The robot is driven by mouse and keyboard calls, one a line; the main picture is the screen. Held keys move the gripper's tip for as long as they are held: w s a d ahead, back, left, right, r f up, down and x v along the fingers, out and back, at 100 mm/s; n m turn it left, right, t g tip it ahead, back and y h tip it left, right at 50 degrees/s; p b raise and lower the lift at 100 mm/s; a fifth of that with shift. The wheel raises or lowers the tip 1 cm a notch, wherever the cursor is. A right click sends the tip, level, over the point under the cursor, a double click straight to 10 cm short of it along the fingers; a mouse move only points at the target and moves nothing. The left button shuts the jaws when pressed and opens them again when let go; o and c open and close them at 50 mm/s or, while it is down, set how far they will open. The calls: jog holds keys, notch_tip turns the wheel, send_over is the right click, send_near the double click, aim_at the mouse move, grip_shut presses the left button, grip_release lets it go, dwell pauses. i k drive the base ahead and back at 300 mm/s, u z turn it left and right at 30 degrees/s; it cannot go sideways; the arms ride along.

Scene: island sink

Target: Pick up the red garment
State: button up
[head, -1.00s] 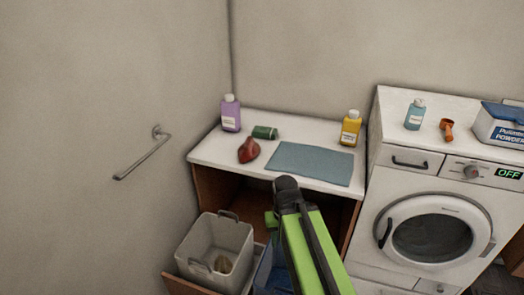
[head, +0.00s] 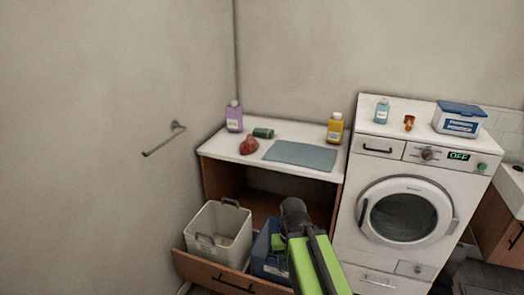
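A small crumpled red garment (head: 249,145) lies on the white countertop, left of a flat blue-grey cloth (head: 300,155) and in front of a dark green rolled item (head: 263,133). My green and black arm reaches up from the bottom of the head view, in front of the open cabinet. My gripper is at or beyond its dark upper end, lower in the picture than the counter and apart from the red garment. Its fingers are not clearly visible, so I cannot tell if it is open or shut.
A purple bottle (head: 234,117) and a yellow bottle (head: 335,128) stand on the counter. A grey bin (head: 218,232) and a blue bin (head: 268,252) sit in a pulled-out drawer (head: 222,274) below. A washing machine (head: 412,180) stands right; a towel bar (head: 163,140) is on the left wall.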

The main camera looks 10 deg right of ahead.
aim_at(250, 145)
jog(key=u, duration=0.15)
jog(key=i, duration=0.9)
jog(key=z, duration=0.25)
jog(key=k, duration=0.55)
jog(key=u, duration=1.6)
jog(key=i, duration=0.5)
jog(key=u, duration=0.05)
